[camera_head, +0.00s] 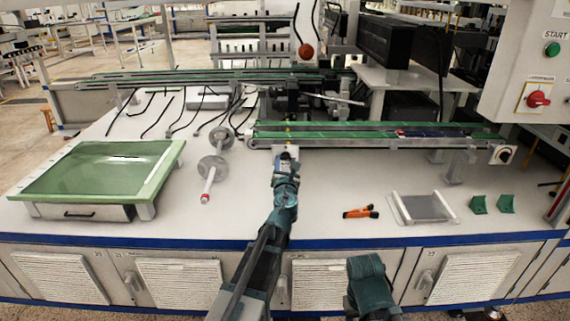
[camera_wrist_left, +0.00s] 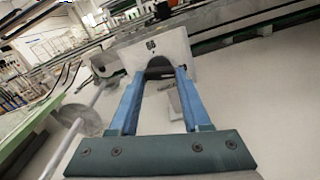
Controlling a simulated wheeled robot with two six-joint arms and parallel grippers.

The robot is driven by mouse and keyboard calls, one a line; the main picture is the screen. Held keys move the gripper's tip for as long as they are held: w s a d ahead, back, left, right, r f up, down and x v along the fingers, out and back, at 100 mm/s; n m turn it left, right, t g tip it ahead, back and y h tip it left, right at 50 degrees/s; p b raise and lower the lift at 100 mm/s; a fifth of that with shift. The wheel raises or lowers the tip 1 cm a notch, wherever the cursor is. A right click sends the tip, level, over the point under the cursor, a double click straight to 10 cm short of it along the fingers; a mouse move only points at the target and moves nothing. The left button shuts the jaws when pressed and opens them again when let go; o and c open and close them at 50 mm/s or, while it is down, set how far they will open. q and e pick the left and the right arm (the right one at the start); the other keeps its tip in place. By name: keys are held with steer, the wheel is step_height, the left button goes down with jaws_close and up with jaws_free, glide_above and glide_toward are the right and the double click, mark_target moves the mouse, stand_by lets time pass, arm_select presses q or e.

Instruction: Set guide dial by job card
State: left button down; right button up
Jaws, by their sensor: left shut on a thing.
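My left gripper (camera_head: 287,157) is at a small white plate at the left end of the green-topped guide rail. In the left wrist view its two blue fingers (camera_wrist_left: 158,78) reach to the white plate (camera_wrist_left: 122,53), one on each side of a dark knob (camera_wrist_left: 158,72), and are shut on it. A small dark mark shows on the plate above the knob; I cannot read it. A second dial (camera_head: 503,154), round on a white plate, is at the rail's right end, with nothing touching it. I cannot make out a job card. Of my right arm only a teal part shows, without fingers.
A green-framed glass-topped box (camera_head: 105,175) stands at the left. A grey rod with discs (camera_head: 213,168) lies left of my arm. Orange-black pliers (camera_head: 361,212), a grey sheet fixture (camera_head: 427,207) and green brackets (camera_head: 478,205) lie at the right. Control box (camera_head: 545,75) overhangs top right.

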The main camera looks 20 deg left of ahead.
arm_select(q)
steer(key=n, duration=0.5)
steer(key=shift+d, duration=0.1)
steer(key=n, duration=1.1)
steer(key=shift+d+r, duration=0.15)
steer(key=shift+d, duration=0.05)
steer(key=shift+r+n, duration=0.1)
steer(key=shift+n, duration=2.1)
steer(key=shift+c, duration=1.8)
jaws_free()
